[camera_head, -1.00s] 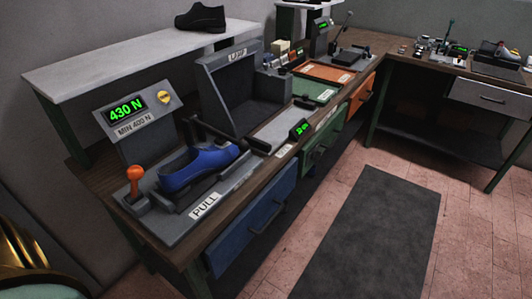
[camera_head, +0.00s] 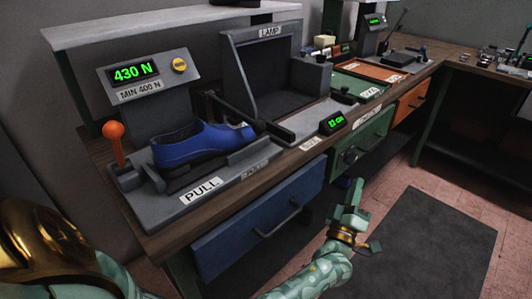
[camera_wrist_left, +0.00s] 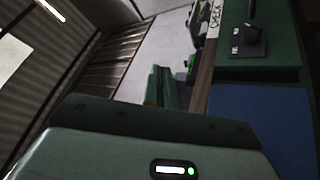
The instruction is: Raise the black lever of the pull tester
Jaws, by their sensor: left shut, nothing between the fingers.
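The pull tester (camera_head: 160,207) stands on the bench at left, with a blue shoe (camera_head: 200,143) on it. Its display (camera_head: 134,73) reads 430 N. The black lever (camera_head: 240,117) lies low behind the shoe, its dark grip end (camera_head: 279,131) reaching toward the bench's front edge. An orange-knobbed lever (camera_head: 113,132) stands upright at the tester's left. My left gripper (camera_head: 352,194) is shut and empty, in front of the bench, below and right of the black lever and apart from it. Its fingers also show in the left wrist view (camera_wrist_left: 165,88). My right gripper is not in view.
A blue drawer (camera_head: 255,232) and a green drawer (camera_head: 362,146) with handles face the floor space. The lamp box (camera_head: 270,65) stands behind the lever's grip end. A small green display (camera_head: 333,122) sits at the bench edge. The floor mat (camera_head: 430,240) is clear.

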